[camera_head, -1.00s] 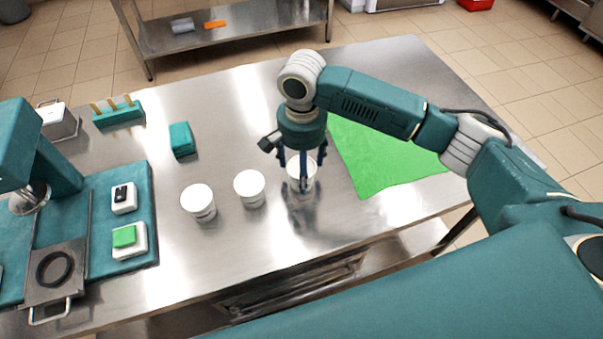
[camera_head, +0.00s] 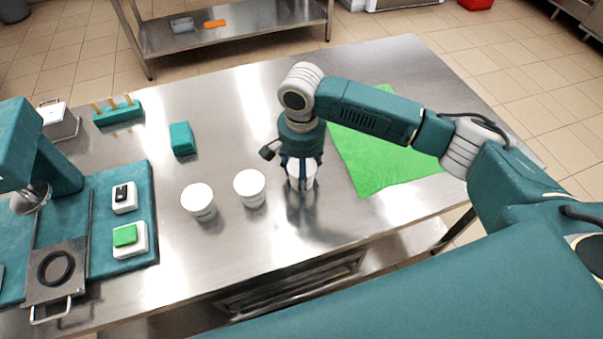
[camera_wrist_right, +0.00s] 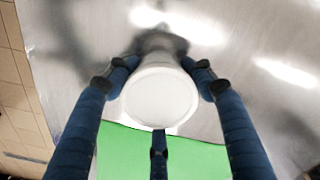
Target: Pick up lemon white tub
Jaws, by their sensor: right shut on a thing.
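Three white tubs stand on the steel table in the head view: a left tub (camera_head: 199,202), a middle tub (camera_head: 250,187) and a right tub (camera_head: 301,172). I cannot read which flavour any of them is. My right gripper (camera_head: 300,183) points down over the right tub and is shut on it. In the right wrist view the same tub's round white lid (camera_wrist_right: 160,97) sits between the blue fingers of the gripper (camera_wrist_right: 158,90). The fingers partly hide its sides. My left gripper is not in view.
A green cloth (camera_head: 378,160) lies just right of the held tub.

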